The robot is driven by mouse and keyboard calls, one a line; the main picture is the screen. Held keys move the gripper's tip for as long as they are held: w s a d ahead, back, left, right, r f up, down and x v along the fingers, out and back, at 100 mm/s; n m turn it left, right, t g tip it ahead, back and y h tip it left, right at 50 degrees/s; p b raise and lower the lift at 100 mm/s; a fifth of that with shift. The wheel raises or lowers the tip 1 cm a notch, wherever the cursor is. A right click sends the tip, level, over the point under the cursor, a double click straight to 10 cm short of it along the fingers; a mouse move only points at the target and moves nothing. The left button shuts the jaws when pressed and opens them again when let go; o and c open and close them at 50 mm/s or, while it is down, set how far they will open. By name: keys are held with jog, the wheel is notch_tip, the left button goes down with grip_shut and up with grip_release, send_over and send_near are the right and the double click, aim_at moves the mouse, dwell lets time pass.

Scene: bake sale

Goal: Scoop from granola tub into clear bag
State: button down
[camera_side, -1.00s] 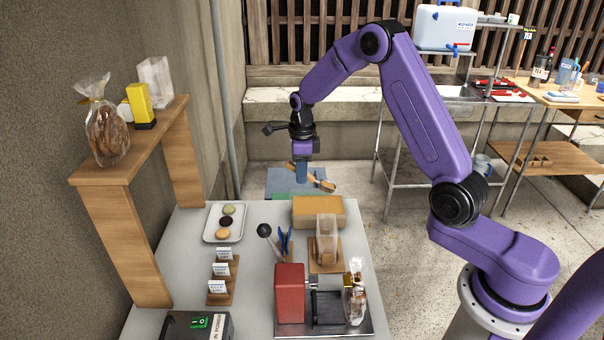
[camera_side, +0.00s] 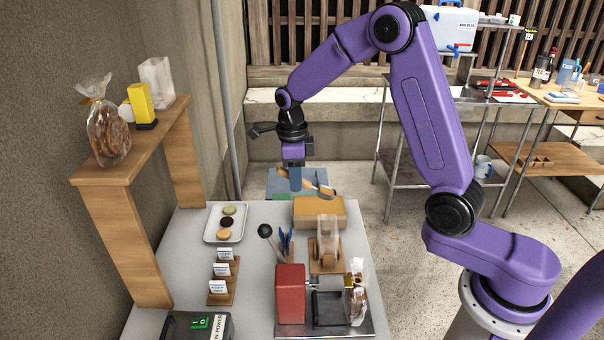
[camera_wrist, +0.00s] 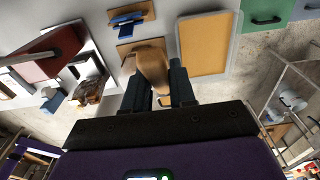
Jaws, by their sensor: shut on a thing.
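My gripper (camera_side: 296,186) is shut on a wooden scoop (camera_side: 318,187), held in the air beyond the far edge of the table. The granola tub (camera_side: 320,213) is a wide tan box near the table's far right edge. It also shows in the wrist view (camera_wrist: 207,44), with a tan fill inside a pale rim. The clear bag (camera_side: 328,231) stands on a wooden base in front of the tub. Brown shows in its lower part; whether that is granola is unclear.
A red device (camera_side: 290,293) and a filled, tied bag (camera_side: 357,292) stand at the front. A wooden shelf (camera_side: 124,177) rises along the left side.

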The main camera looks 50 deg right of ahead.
jog(key=s+a+r, duration=0.2)
jog(key=s+a, duration=0.2)
jog(key=shift+w+d+f+n+g+y, duration=0.35)
jog(key=shift+f+n+g+y, duration=0.6)
jog(key=shift+g, duration=1)
jog(key=shift+w+d+f+n+g+y, duration=0.3)
jog(key=shift+f+n+g+y, duration=0.7)
jog(key=shift+g, duration=1)
jog(key=shift+w+d+f+n+g+y, duration=0.2)
jog(key=shift+w+f+n+g+y, duration=0.35)
jog(key=shift+g+y, duration=1.05)
jog(key=shift+g+h, duration=0.35)
